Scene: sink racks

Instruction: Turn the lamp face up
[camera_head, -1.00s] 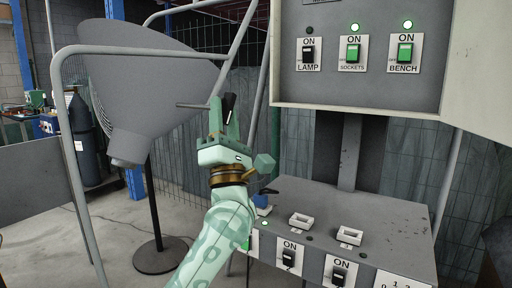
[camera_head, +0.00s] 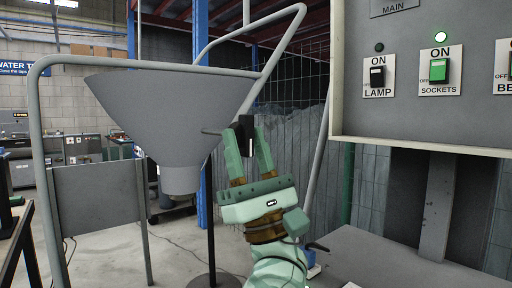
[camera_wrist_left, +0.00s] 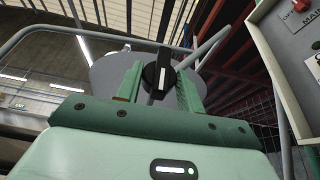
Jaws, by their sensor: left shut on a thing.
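The lamp is a large grey cone-shaped shade (camera_head: 165,115), hung in a bent grey tube frame. Its wide rim is at the top and its narrow neck points down, nearly upright. Its inside is hidden from the head view. A thin rod runs from its right side to a black knob (camera_head: 245,124). My left gripper (camera_head: 249,142) is shut on this knob, to the right of the shade. The left wrist view shows the knob (camera_wrist_left: 158,76) between the fingers, with the grey lamp (camera_wrist_left: 108,70) behind it. My right gripper is not in view.
The tube frame (camera_head: 38,150) stands around the lamp. At the right is a grey switch panel with a LAMP switch (camera_head: 377,76) and a green SOCKETS switch (camera_head: 439,70). A grey console top (camera_head: 375,262) lies below it. A wire fence stands behind.

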